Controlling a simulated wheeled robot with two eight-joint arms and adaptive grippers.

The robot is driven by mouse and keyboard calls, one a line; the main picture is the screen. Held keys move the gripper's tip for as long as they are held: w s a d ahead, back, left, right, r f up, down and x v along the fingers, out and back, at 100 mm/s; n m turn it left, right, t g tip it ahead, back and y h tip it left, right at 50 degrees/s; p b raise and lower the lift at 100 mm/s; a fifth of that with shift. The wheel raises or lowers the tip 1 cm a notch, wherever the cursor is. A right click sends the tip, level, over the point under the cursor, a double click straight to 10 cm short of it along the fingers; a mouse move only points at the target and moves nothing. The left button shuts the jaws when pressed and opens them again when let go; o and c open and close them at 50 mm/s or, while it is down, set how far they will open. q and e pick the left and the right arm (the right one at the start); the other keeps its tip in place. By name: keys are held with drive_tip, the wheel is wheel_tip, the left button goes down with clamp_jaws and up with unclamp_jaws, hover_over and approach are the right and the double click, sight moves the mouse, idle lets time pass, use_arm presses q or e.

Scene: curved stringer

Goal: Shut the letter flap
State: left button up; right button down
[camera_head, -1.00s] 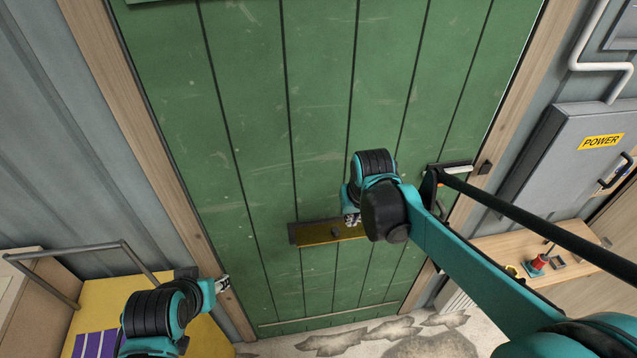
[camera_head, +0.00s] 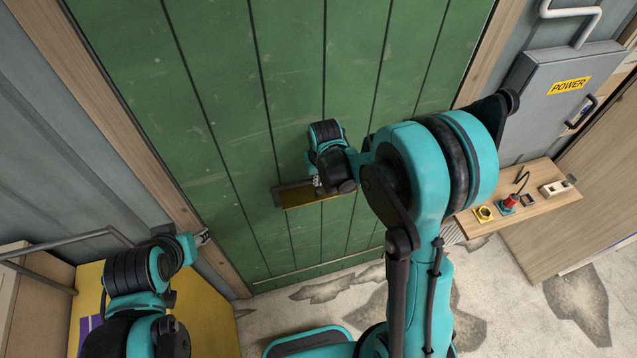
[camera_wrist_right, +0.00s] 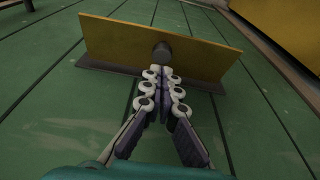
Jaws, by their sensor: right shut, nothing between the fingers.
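The letter flap (camera_head: 305,198) is a brass-coloured plate low on the green door (camera_head: 220,110), in a dark frame. In the right wrist view the flap (camera_wrist_right: 112,42) stands out at an angle from the door, with a dark round knob (camera_wrist_right: 162,53) at its middle. My right gripper (camera_head: 318,184) is at the flap, partly hiding its right side. Its fingers (camera_wrist_right: 162,72) are shut and empty, tips right at the knob; I cannot tell whether they touch. My left gripper (camera_head: 203,238) is by the left door frame, away from the flap; its jaws are too small to read.
A wooden shelf (camera_head: 535,203) with a red plug (camera_head: 508,202) stands at the right, below a grey power box (camera_head: 560,95). A yellow surface (camera_head: 210,315) and a grey rail (camera_head: 60,245) are at the lower left. Stained floor (camera_head: 500,290) lies below.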

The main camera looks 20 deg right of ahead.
sight(317, 189)
drive_tip(key=shift+s+f, duration=0.15)
drive_tip(key=shift+f, duration=0.9)
